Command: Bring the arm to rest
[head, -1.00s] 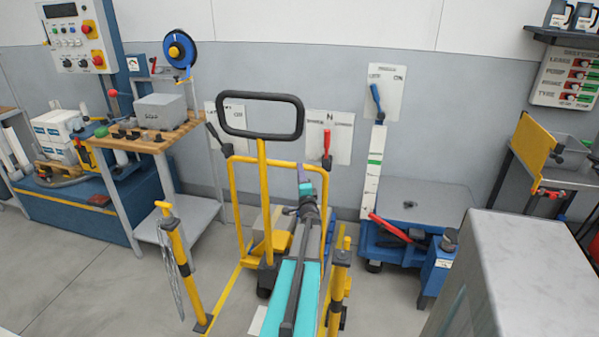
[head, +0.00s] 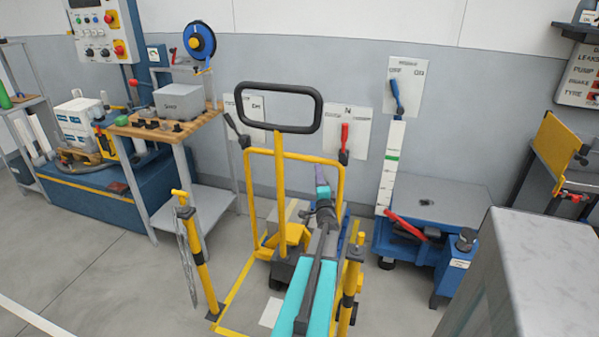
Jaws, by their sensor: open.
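My arm reaches away from the bottom middle of the head view, with teal and grey links and a dark joint near its far end. My gripper (head: 321,181) is at that far end, small, by a purple wrist part. Its jaws are open, though the single fingers cannot be made out. No held object shows. The arm's far end overlaps the yellow trolley frame (head: 250,205) in the picture; whether they touch cannot be told.
A black loop handle (head: 242,108) tops the trolley. Yellow posts (head: 203,262) flank the arm. A blue lift table (head: 440,205) and a pale grey block (head: 545,265) stand right. A wooden-topped bench (head: 160,130) stands left. Floor at lower left (head: 110,270) is clear.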

